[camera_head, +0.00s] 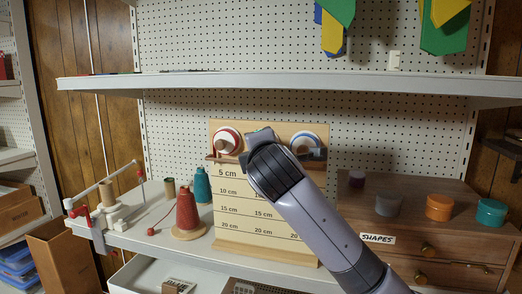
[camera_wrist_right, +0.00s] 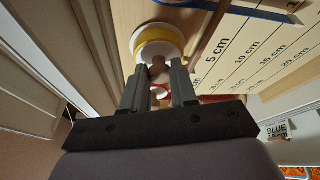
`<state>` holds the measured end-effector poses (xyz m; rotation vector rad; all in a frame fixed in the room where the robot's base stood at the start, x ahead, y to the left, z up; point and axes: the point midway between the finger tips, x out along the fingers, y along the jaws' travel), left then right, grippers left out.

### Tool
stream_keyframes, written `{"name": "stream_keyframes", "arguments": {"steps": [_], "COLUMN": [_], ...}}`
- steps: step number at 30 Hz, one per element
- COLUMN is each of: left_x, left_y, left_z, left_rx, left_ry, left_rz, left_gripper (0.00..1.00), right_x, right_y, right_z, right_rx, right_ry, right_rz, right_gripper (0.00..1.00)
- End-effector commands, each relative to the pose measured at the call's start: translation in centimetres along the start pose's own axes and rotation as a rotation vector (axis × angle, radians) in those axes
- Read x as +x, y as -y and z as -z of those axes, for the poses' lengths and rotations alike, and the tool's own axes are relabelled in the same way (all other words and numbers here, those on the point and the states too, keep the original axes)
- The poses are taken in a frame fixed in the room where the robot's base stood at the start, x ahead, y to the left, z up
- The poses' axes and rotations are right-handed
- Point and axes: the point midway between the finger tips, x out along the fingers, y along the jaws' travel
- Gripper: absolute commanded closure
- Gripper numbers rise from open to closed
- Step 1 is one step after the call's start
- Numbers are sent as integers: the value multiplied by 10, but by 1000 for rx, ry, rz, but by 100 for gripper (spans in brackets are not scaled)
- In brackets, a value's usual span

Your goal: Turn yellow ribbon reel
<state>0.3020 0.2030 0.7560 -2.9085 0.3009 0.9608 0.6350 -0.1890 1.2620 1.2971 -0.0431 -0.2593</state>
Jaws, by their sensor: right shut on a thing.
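The yellow ribbon reel (camera_wrist_right: 158,31) shows at the top of the right wrist view, with a pale round face and a small wooden knob (camera_wrist_right: 158,66) at its middle. My right gripper (camera_wrist_right: 161,74) has its fingers on both sides of this knob and is shut on it. In the head view my right arm reaches up to the middle of the measuring board (camera_head: 228,199) and hides the yellow reel and the fingertips. My left gripper is in neither view.
A red reel (camera_head: 227,141) and a blue reel (camera_head: 306,141) flank my right arm on the board. A red thread cone (camera_head: 187,211) and a teal spool (camera_head: 202,186) stand to the left. A wooden drawer chest (camera_head: 420,232) stands right. A shelf (camera_head: 300,88) runs above.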

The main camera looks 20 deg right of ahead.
Motion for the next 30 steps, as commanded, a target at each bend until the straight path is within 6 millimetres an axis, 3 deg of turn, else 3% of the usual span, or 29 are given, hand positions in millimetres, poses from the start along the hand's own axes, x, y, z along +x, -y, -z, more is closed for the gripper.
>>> {"name": "stream_keyframes", "arguments": {"steps": [19, 20, 22, 30], "left_x": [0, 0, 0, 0], "left_y": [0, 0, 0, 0], "left_z": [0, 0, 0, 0], "left_rx": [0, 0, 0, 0], "left_ry": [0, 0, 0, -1], "left_rz": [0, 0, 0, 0], "left_gripper": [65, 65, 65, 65], "right_x": [0, 0, 0, 0], "right_y": [2, 2, 1, 0], "right_z": [1, 1, 1, 0], "right_rx": [-54, -54, -53, -51], "right_ry": [0, 0, -1, 0], "right_rz": [26, 26, 25, 23], "right_gripper": [100, 70, 48, 48]}}
